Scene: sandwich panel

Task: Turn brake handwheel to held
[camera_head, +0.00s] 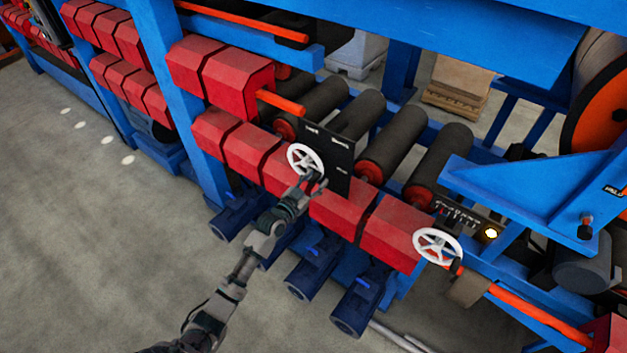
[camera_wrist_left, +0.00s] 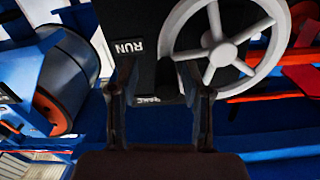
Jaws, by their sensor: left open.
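A white spoked handwheel (camera_head: 305,160) stands in front of a black panel (camera_head: 339,160) with small white labels in the head view. Another label, partly legible, lies between the fingers. My left gripper (camera_head: 314,182) is at the wheel's lower edge. In the wrist view my left gripper (camera_wrist_left: 157,72) has its fingers apart, the right finger overlapping the lower-left rim. Contact cannot be told. My right gripper is out of view.
Red blocks (camera_head: 245,150) line the machine front, with dark rollers (camera_head: 393,150) behind. Blue cylinders (camera_head: 311,270) jut out below. The grey floor (camera_head: 100,240) at left is clear.

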